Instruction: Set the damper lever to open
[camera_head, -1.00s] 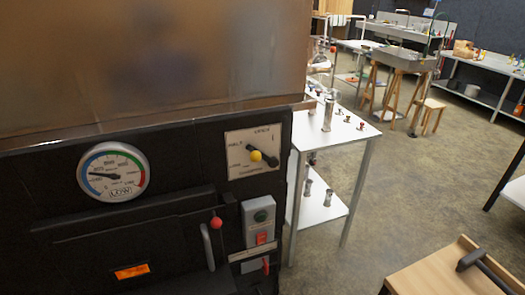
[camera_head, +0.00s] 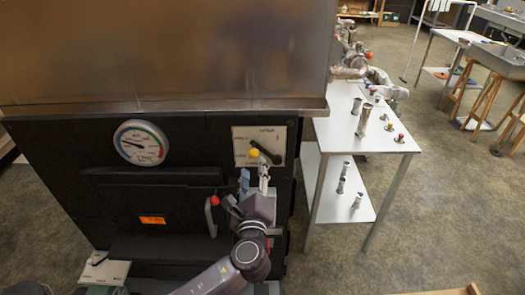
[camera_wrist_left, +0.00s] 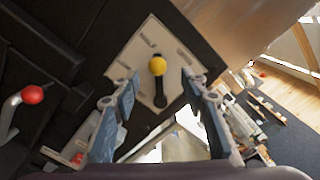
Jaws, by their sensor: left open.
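The damper lever (camera_head: 268,156) is a dark bar with a yellow knob (camera_head: 254,153), mounted on a pale labelled plate (camera_head: 242,133) on the black stove front. The labels are too small to read surely. My left gripper (camera_head: 255,178) is open just below the knob, its fingers pointing up at the plate. In the left wrist view the yellow knob (camera_wrist_left: 157,66) lies ahead of the open left gripper (camera_wrist_left: 159,88), roughly centred between the fingertips and beyond them. The dark bar (camera_wrist_left: 159,102) shows between the fingers. No contact is visible. My right gripper is out of view.
A red-knobbed handle (camera_head: 214,202) stands on the stove front, left of my left gripper. A round gauge (camera_head: 141,143) is further left. A white table (camera_head: 375,138) with small metal items stands right; open floor lies beyond.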

